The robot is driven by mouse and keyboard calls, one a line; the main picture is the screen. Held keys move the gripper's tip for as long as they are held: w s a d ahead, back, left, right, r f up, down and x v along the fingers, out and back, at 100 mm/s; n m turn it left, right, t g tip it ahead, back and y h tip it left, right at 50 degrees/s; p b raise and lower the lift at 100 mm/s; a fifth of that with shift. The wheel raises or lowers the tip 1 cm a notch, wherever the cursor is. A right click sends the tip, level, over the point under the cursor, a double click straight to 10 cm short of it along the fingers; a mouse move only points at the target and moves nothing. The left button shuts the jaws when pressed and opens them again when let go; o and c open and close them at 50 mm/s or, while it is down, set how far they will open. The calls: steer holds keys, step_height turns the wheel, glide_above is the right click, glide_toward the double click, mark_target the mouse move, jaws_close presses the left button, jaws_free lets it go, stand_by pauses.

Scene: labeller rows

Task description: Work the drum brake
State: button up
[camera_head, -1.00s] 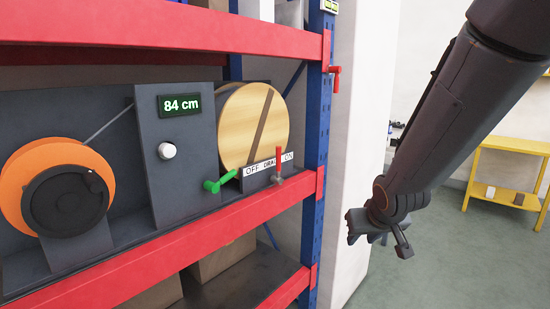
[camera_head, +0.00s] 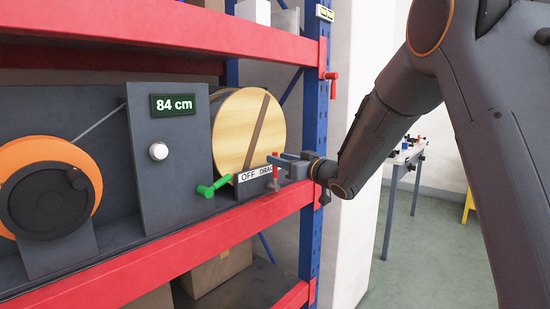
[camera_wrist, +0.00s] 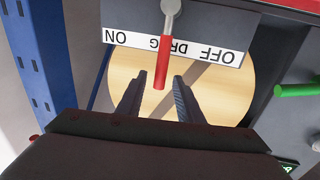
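The drum brake has a pale wooden drum (camera_head: 236,135) with a dark strap across its face, also visible in the wrist view (camera_wrist: 225,85). Its red lever (camera_wrist: 161,60) hangs from a grey pivot in the upside-down wrist view, in front of the word DRAG on the OFF/DRAG/ON label (camera_wrist: 205,50). In the head view the lever (camera_head: 275,182) stands upright, partly covered by my fingers. My gripper (camera_wrist: 159,76) is open. The lever's red end lies between its two fingertips in the wrist view, with gaps on both sides; contact is not visible.
A green handle (camera_head: 214,187) sticks out left of the label. An orange reel (camera_head: 85,160) with a black crank, a white knob (camera_head: 158,151) and an "84 cm" display (camera_head: 173,105) stand further left. Red shelf beams (camera_head: 150,262) and a blue post (camera_head: 312,110) border the workspace.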

steer(key=shift+x, duration=1.55)
jaws_close()
